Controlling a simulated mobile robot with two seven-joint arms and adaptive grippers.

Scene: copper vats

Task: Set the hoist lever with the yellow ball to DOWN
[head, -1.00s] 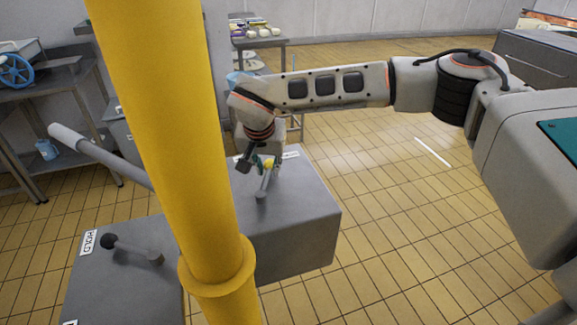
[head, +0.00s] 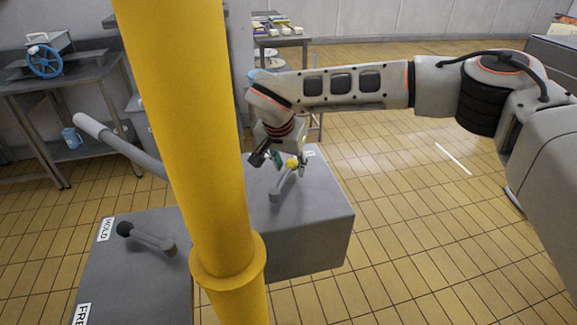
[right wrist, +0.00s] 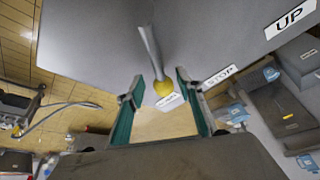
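The hoist lever is a grey rod with a yellow ball (head: 291,163) at its end, on top of a grey box (head: 310,225). The ball also shows in the right wrist view (right wrist: 163,88). My right gripper (head: 279,160) is at the ball. In the right wrist view its green-padded fingers (right wrist: 160,80) stand apart on both sides of the ball, with gaps visible. Labels read UP (right wrist: 290,19) and STOP (right wrist: 219,76). A third label (right wrist: 170,103), partly behind the ball, is too small to read. My left gripper is not in view.
A thick yellow post (head: 195,130) stands in front of the box. Left of it are a black-balled lever (head: 125,229) beside a HOLD label (head: 106,229) and a long bar with a pale grip (head: 90,125). Tiled floor lies open to the right.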

